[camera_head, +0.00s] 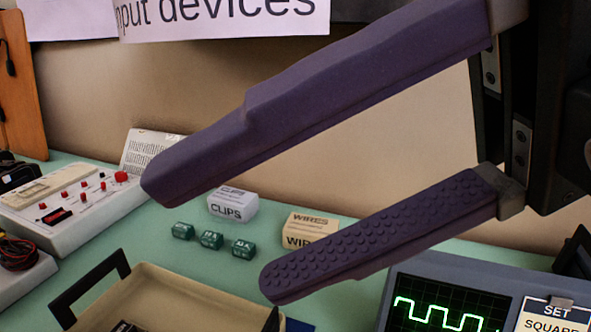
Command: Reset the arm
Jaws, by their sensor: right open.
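My right gripper (207,230) fills the upper right and middle of the head view, very close to the camera. Its two dark purple fingers point to the lower left and stand wide apart. The lower finger shows a studded pad. Nothing is between the fingers; the bench and small boxes behind show through the gap. My left gripper is not in the view.
A green bench (85,268) holds a beige tray (185,290) with black handles, an oscilloscope (400,272) with a green trace, and a white device (75,212) with red knobs. Boxes marked CLIPS (232,207) and WIRES (305,233) and small green blocks (212,240) stand behind the tray.

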